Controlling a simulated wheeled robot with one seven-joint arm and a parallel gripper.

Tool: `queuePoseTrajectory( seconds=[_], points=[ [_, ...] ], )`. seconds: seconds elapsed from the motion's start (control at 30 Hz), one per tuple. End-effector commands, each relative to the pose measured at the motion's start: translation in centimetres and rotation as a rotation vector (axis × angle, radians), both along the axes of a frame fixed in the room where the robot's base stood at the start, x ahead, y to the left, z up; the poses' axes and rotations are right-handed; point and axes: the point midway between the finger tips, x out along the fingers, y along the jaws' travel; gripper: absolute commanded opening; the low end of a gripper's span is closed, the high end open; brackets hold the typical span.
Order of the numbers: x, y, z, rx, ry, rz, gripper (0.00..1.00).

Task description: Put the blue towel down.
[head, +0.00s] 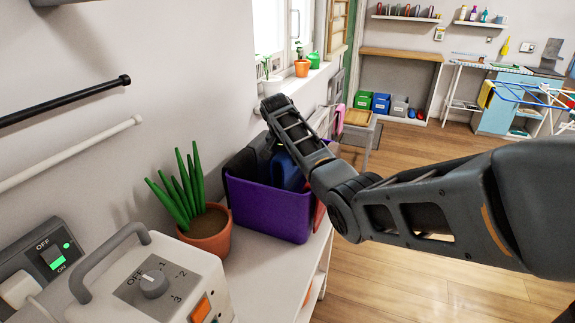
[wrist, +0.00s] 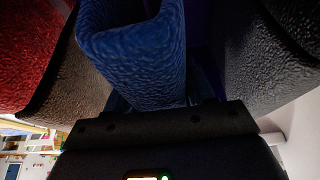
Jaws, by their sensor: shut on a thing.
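The blue towel (head: 287,172) is at the purple bin (head: 268,210), partly inside it and partly hidden behind my arm. In the wrist view the blue towel (wrist: 140,55) is folded and hangs right in front of my gripper (wrist: 155,108), which is shut on it. A red cloth (wrist: 32,55) and a brown one lie to its left there, and a dark grey one (wrist: 268,60) to its right. The fingertips are hidden, and I cannot tell whether the towel touches the bin's floor.
The bin stands on a white shelf top beside a potted plant (head: 210,232) and a grey-white box with a dial (head: 155,285). A wall with two rails is at left. Open wooden floor lies to the right.

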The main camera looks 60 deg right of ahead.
Motion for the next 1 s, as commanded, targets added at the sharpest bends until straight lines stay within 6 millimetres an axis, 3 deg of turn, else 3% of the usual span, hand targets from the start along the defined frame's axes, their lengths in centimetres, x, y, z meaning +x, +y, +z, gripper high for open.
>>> queuePoseTrajectory(
  seconds=[0.2,0.57,0.6,0.83,1.0],
  points=[
    [-0.1,0.0,-2.7,0.002,0.001,0.001,0.04],
    [0.0,0.0,-3.2,0.001,0.000,0.001,0.04],
    [0.0,0.0,-3.2,0.001,0.001,0.002,0.55],
    [0.0,0.0,-3.1,0.001,0.001,0.002,0.77],
    [0.0,0.0,-3.1,0.001,0.001,0.002,0.79]
  ],
)
